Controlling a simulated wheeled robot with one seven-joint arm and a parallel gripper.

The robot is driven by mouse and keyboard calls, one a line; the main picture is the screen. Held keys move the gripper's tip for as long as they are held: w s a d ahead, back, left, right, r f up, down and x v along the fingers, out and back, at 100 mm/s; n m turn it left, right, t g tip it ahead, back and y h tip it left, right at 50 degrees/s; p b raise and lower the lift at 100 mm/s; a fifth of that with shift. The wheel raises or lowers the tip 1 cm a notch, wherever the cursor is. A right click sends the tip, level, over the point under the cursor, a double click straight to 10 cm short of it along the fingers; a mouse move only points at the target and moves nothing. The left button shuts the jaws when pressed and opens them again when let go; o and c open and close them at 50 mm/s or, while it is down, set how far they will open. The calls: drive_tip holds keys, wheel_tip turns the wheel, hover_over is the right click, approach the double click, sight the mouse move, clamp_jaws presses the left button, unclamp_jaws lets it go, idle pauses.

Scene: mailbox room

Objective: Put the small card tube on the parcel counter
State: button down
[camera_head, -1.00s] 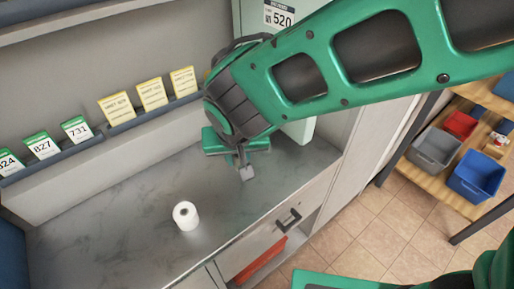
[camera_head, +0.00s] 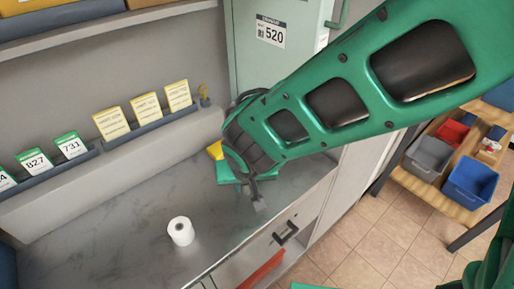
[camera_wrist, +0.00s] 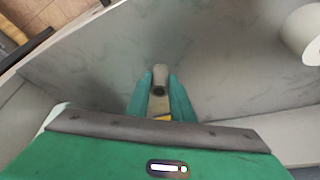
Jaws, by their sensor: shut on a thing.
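The small card tube (camera_wrist: 160,76) is a short grey-brown cylinder in the wrist view, seen nearly end-on. My gripper (camera_wrist: 159,84) is shut on it, with one green finger on each side. My gripper (camera_head: 229,173) also shows in the head view, over the right part of the grey counter (camera_head: 115,245). There I cannot make out the tube, and the gap between gripper and counter top is unclear.
A white paper roll (camera_head: 181,231) stands on the counter, left of my gripper; it also shows in the wrist view (camera_wrist: 304,36). Numbered cards (camera_head: 72,146) line a rack behind. A cabinet marked 520 (camera_head: 247,58) stands behind my arm. Bins (camera_head: 470,181) sit on shelving at right.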

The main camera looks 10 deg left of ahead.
drive_tip(key=c, duration=1.6)
unclamp_jaws()
drive_tip(key=shift+o, duration=0.2)
drive_tip(key=v, duration=1.2)
drive_tip(key=w+d+r+m+g+h, duration=0.15)
drive_tip(key=w+d, duration=0.25)
drive_tip(key=d, duration=1)
drive_tip(key=w+d+m+g+h, duration=0.1)
drive_tip(key=w+d+m, duration=0.2)
drive_tip(key=d, duration=1.1)
drive_tip(key=s+d+m+g, duration=0.1)
drive_tip(key=s+d+m, duration=0.1)
drive_tip(key=s+d, duration=0.6)
drive_tip(key=s+d+m+y, duration=0.1)
drive_tip(key=s+d+m, duration=0.2)
drive_tip(key=s+d, duration=0.5)
drive_tip(key=d, duration=0.6)
drive_tip(key=shift+s+g, duration=0.2)
drive_tip(key=shift+g, duration=0.15)
